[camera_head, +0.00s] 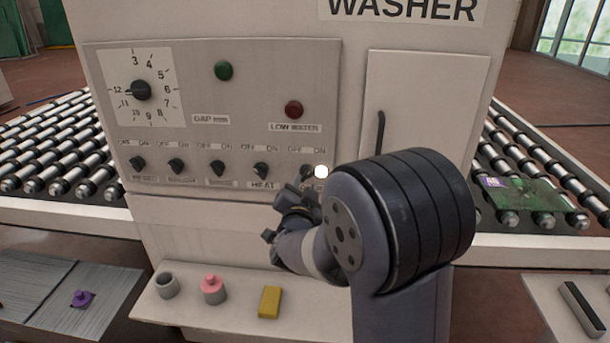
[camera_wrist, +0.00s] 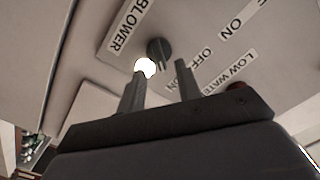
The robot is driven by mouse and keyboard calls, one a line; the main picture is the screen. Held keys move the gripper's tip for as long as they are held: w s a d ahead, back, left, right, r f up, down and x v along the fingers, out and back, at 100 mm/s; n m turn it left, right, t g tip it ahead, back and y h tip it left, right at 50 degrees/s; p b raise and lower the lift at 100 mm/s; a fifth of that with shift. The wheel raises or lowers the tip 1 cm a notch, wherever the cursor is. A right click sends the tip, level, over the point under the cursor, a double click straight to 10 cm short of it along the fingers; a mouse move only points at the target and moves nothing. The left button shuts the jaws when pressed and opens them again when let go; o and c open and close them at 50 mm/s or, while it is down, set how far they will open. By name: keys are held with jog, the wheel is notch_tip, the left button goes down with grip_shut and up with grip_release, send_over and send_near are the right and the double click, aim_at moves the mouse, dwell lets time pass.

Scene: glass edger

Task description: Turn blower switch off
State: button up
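The blower switch (camera_wrist: 159,47) is a dark round knob on the grey panel, beside the BLOWER label (camera_wrist: 131,26) in the wrist view. A lit white lamp (camera_wrist: 145,67) sits close to it. My gripper (camera_wrist: 161,70) is open, its two fingers apart and pointing at the knob. The knob shows just beyond the gap between the fingertips, with no clear contact. In the head view my gripper (camera_head: 303,185) is at the right end of the switch row, mostly covering the blower switch. The lamp also glows there (camera_head: 321,171).
The HEAT switch (camera_head: 261,170) is just left of my gripper, with several similar knobs further left. A red low water light (camera_head: 294,109) is above. A door handle (camera_head: 380,133) stands out to the right. A shelf (camera_head: 235,312) below holds a yellow block (camera_head: 269,302).

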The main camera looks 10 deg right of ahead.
aim_at(307, 175)
jog(key=shift+p+x, duration=0.4)
jog(key=shift+x, duration=1.65)
grip_shut()
